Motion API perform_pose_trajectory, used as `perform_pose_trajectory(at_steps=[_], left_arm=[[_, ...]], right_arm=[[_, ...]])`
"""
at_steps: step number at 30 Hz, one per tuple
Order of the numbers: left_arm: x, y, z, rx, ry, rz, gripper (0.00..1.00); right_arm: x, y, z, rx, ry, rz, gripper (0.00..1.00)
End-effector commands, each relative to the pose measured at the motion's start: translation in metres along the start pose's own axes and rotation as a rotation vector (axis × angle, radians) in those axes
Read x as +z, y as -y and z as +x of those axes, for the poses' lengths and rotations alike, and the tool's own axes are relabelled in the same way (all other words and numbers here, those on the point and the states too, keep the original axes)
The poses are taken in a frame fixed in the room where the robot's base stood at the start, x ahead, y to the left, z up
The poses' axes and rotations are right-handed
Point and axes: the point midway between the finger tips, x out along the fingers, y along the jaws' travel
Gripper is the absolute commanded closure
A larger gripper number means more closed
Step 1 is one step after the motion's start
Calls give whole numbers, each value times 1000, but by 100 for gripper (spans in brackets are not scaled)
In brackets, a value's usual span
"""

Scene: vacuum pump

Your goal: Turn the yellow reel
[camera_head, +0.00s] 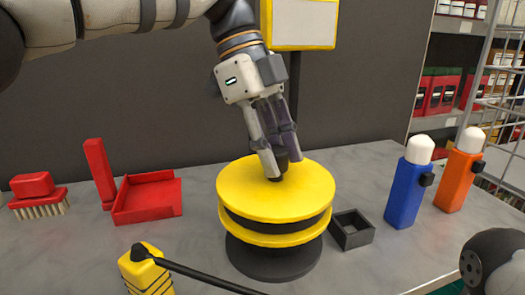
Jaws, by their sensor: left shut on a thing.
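The yellow reel (240,194) stands on a dark round base on the grey table. It has two yellow discs with a dark band between them. A short dark knob (283,170) rises from its top. My left gripper (283,165) comes down from above, slightly tilted, with its fingertips at the knob. It is shut on the knob, which the fingers partly hide. Part of my right arm shows at the lower right edge; its gripper is out of view.
A red brush (38,198), a red dustpan (148,198), a small dark square box (351,229), a blue bottle (405,192) and an orange bottle (457,178) stand around the reel. A yellow block with a black rod (205,277) is in front. Stocked shelves are behind right.

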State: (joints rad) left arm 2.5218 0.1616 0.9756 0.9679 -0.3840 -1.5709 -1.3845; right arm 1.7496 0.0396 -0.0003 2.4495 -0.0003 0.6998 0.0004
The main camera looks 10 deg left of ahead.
Motion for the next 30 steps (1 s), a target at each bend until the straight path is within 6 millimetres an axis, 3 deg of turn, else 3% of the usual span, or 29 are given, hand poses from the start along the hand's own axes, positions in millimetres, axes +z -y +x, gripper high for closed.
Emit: perform_pose_trajectory(at_steps=[4, 5, 7, 17, 24, 30], left_arm=[[1, 0, 0, 1, 2, -1, 100], [1, 0, 0, 1, 2, -1, 65], [1, 0, 0, 1, 2, -1, 50], [1, 0, -4, -2, 2, -1, 50], [0, 1, -50, -5, 3, -3, 50], [1, 1, -70, -2, 2, -2, 50]], right_arm=[[0, 0, 0, 0, 0, 0, 58], [0, 0, 0, 0, 0, 0, 58], [0, 0, 0, 0, 1, 0, 58], [0, 0, 0, 0, 1, -1, 58], [0, 0, 0, 0, 0, 0, 58], [0, 0, 0, 0, 0, 0, 58]])
